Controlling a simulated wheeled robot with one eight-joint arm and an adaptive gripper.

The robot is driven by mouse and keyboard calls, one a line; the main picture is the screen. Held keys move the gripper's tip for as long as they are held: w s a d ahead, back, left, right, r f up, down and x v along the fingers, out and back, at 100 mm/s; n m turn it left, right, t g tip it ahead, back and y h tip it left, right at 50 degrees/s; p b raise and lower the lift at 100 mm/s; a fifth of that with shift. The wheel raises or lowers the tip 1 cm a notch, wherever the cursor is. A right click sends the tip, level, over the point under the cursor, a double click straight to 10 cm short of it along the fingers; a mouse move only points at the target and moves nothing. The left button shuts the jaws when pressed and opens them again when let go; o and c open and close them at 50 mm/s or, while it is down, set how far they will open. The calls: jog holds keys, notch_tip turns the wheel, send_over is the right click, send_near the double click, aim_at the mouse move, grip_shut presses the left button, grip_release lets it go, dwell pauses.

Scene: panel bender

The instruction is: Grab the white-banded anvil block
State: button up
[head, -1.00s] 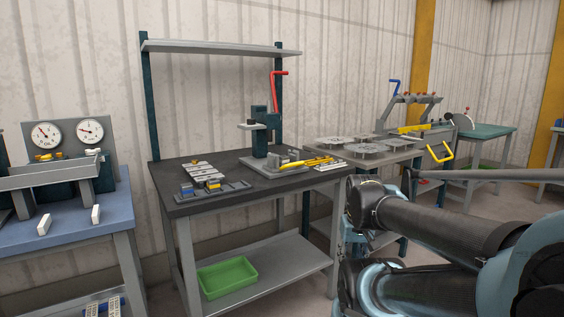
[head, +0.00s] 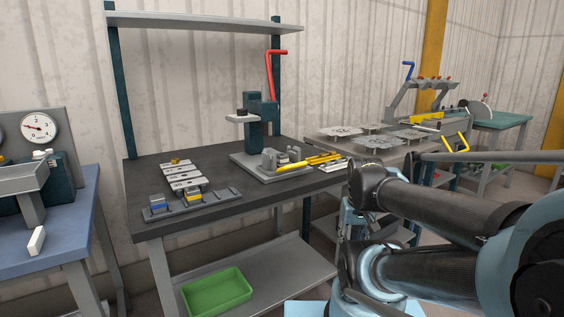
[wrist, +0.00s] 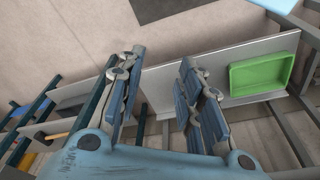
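On the dark workbench (head: 225,200) in the head view, a grey rail (head: 215,201) holds small blocks near the front left edge. One block has a blue band (head: 158,204) and one has a yellow band (head: 193,197). I cannot make out a white band on any block at this size. My gripper (wrist: 163,57) is open and empty in the wrist view, its two fingers wide apart. It points down over the green bin and lower shelves, away from the blocks. No block shows in the wrist view.
A press with a red lever (head: 262,120) stands at the bench's back right, yellow-handled tools (head: 322,159) beside it. Numbered plates (head: 183,178) lie behind the rail. A green bin (head: 218,291) sits on the lower shelf. A gauge bench (head: 50,225) stands left.

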jog(key=shift+o, duration=0.3)
jog(key=o, duration=0.4)
jog(key=shift+s+r, duration=0.2)
jog(key=shift+o, duration=0.5)
jog(key=w+a+r+m, duration=0.1)
jog(key=w+r, duration=0.3)
jog(key=r, duration=0.3)
jog(key=shift+a+r+m+y, duration=0.3)
jog(key=shift+r, duration=0.05)
jog(key=w+a+r+m+g+y, duration=0.1)
jog(key=w+a+r+m, duration=0.3)
jog(key=w+r, duration=0.55)
jog(key=w+a+r+m+g, duration=0.25)
jog(key=w+a+r, duration=0.45)
jog(key=w, duration=0.4)
jog(key=w+a+r+m+g+y, duration=0.1)
jog(key=w+a+r+m, duration=0.25)
jog(key=w+r, duration=0.6)
send_over(282, 154)
jog(key=d, duration=0.2)
jog(key=f, duration=1.1)
jog(key=shift+w+d+f, duration=0.1)
jog(key=shift+w+f, duration=0.1)
jog(key=shift+w, duration=0.1)
jog(key=shift+a+x, duration=0.2)
jog(key=shift+x, duration=1.1)
jog(key=shift+a+x, duration=0.15)
jog(key=shift+x, duration=1.2)
